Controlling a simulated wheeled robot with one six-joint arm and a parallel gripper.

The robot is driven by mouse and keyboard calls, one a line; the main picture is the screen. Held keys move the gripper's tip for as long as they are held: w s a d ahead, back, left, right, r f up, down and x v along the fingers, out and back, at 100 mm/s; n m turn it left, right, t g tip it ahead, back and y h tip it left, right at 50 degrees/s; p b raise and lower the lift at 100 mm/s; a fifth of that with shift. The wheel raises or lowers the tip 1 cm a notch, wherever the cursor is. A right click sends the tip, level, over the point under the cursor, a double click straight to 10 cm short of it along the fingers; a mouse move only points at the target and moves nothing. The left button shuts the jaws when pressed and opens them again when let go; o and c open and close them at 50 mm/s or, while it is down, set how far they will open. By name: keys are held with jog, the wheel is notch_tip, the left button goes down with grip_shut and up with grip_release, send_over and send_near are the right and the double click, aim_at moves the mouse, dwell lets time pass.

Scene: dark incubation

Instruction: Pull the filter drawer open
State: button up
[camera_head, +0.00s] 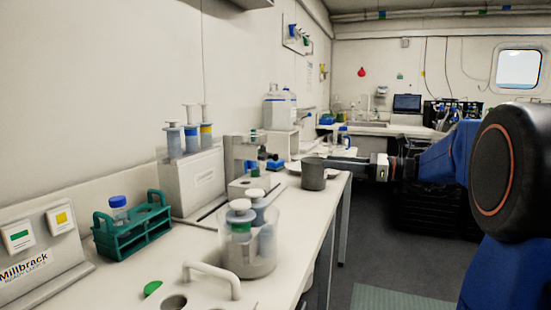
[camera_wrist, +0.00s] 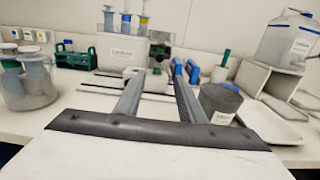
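I cannot pick out a filter drawer for certain in either view. My gripper (camera_head: 338,162) reaches in from the right in the head view, level with the bench edge and by a dark grey cup (camera_head: 313,178). In the wrist view my gripper (camera_wrist: 158,76) shows two spread grey fingers with an empty gap between them. The same grey cup (camera_wrist: 220,98) stands to the right of the fingers there. A small white and grey device (camera_head: 243,160) stands on the bench beyond, with a white labelled box (camera_head: 192,182) to its left.
The white bench (camera_head: 190,245) carries a green tube rack (camera_head: 132,230), a clear beaker of plungers (camera_head: 250,245) and a white arched handle (camera_head: 211,275). A white tray (camera_wrist: 270,122) and a large jug (camera_wrist: 288,42) stand at right in the wrist view. The floor right of the bench is open.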

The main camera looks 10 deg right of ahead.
send_near(258, 156)
jog(key=w, duration=0.4)
jog(key=shift+a+f, duration=0.2)
jog(key=shift+a, duration=0.2)
jog(key=shift+c, duration=0.2)
jog(key=shift+s, duration=0.1)
grip_shut()
